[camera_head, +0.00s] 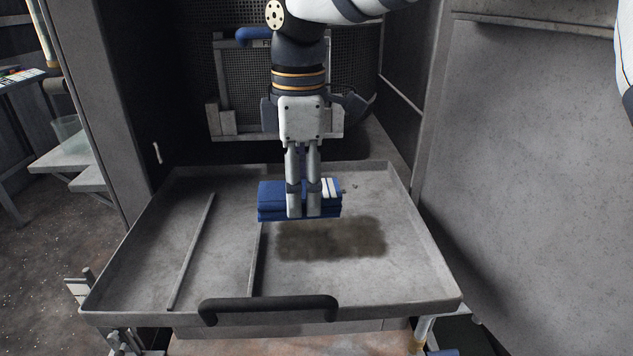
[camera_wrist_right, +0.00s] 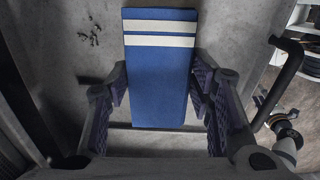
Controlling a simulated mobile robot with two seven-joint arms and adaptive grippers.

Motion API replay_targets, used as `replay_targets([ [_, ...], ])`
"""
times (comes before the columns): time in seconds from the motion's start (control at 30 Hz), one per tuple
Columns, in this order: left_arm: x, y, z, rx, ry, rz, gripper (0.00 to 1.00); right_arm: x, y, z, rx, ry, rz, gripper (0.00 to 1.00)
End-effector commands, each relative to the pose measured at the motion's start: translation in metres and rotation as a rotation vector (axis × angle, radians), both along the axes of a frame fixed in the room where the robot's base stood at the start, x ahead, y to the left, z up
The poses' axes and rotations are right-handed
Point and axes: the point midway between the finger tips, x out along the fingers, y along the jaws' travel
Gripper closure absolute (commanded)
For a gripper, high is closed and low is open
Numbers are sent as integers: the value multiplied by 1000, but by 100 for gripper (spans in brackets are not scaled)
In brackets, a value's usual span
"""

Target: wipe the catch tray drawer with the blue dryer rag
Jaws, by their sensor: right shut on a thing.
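The catch tray drawer (camera_head: 225,280) is a wide, shallow grey tray, pulled out, with a dark handle (camera_head: 268,308) on its front edge. A brown dirty patch (camera_head: 332,240) lies on its floor, right of the middle. My right gripper (camera_head: 303,212) points down over the tray and is shut on the folded blue rag (camera_head: 272,200), just behind the patch. The rag has white stripes; it also shows between the fingers in the right wrist view (camera_wrist_right: 160,85). I cannot tell whether the rag touches the tray floor. My left gripper is not in view.
Two thin raised strips (camera_head: 190,252) cross the tray floor on the left. Small dark crumbs (camera_wrist_right: 90,32) lie beside the rag. A grey panel (camera_head: 540,170) rises on the right. A meshed frame with a blue handle (camera_head: 256,38) stands behind the tray.

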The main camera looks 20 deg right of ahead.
Motion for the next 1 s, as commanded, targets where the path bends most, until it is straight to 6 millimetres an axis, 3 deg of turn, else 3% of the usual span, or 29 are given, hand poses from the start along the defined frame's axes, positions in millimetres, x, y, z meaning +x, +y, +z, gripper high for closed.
replay_targets([
  [0.33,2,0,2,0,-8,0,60,0,0,0,-3,-4,1,75],
  [0.7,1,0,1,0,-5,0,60,0,0,-44,-2,-1,2,75],
  [1.0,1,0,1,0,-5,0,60,0,0,-49,-1,-2,1,75],
])
